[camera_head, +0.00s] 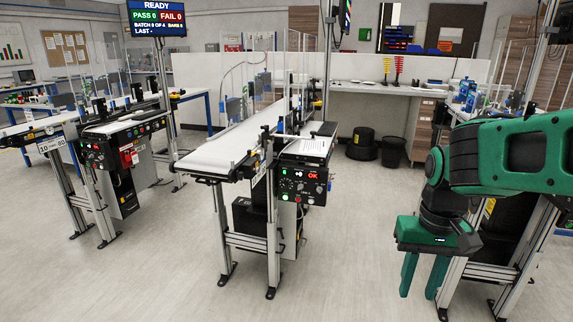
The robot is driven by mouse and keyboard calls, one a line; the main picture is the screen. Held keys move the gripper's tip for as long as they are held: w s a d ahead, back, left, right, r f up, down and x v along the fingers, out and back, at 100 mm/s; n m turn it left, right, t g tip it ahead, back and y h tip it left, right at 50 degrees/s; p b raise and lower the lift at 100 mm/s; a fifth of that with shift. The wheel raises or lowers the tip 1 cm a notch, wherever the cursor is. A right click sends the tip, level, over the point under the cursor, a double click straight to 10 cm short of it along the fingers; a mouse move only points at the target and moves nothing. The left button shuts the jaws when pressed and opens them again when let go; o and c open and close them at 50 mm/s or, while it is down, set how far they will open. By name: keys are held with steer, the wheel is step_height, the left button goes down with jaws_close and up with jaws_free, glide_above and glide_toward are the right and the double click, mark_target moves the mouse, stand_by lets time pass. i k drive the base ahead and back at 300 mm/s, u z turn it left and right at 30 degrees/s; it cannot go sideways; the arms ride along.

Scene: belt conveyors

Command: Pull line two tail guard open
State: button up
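A white belt conveyor (222,150) runs away from me in the middle, with a black control panel (303,185) at its near right side. The panel's line label is too small to read surely. Clear upright panels (240,95) stand along the belt; I cannot tell which part is the tail guard, or whether it is open or shut. My green gripper (419,290) hangs at the lower right, fingers pointing down and apart, with nothing between them. It is right of the middle conveyor and its panel, clear of both.
Another conveyor (125,125) with a control panel stands at the left. A status screen (157,18) is above it. Metal legs (272,250) carry the middle conveyor. Black bins (361,145) stand at the back. Open floor (340,260) lies between the middle conveyor and my gripper.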

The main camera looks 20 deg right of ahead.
mark_target(249, 167)
steer(key=z, duration=0.1)
steer(key=i, duration=1)
steer(key=u, duration=0.05)
